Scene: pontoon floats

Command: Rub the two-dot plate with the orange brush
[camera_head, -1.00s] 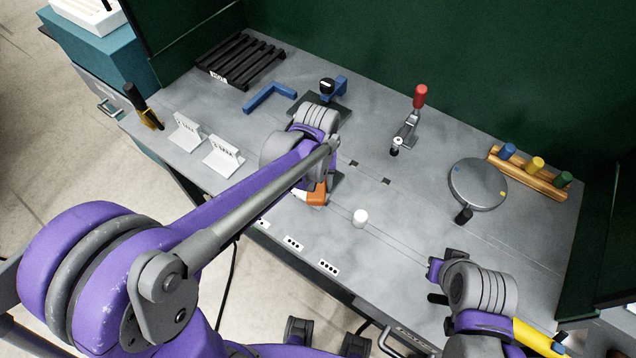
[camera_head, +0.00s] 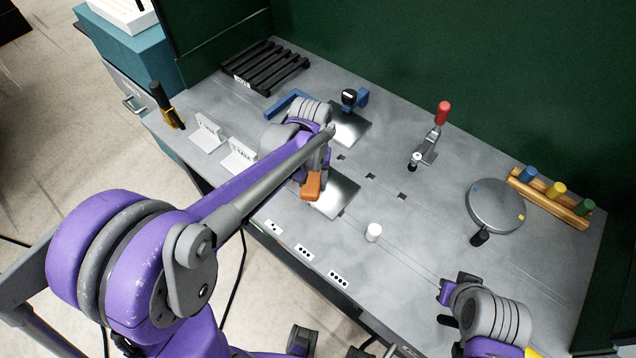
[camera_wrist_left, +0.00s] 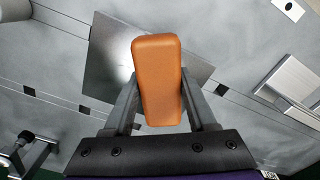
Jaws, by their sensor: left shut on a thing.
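The orange brush (camera_head: 313,184) is held in my left gripper (camera_head: 316,172), which is shut on it. In the left wrist view the brush (camera_wrist_left: 158,75) points away between the fingers, over a shiny square metal plate (camera_wrist_left: 108,70). In the head view this plate (camera_head: 343,202) lies beneath and beside the brush, roughly in line with the two-dot label (camera_head: 273,227) on the front edge. I cannot tell whether the brush touches the plate. My right gripper (camera_head: 442,305) is open and empty near the front right.
Another metal plate (camera_head: 352,131) lies farther back beside a blue stand (camera_head: 359,97). A white cylinder (camera_head: 374,232), a red-handled clamp (camera_head: 436,131), a round grey disc (camera_head: 495,205) and a wooden peg rack (camera_head: 550,198) stand to the right. A black rack (camera_head: 270,66) is at the back left.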

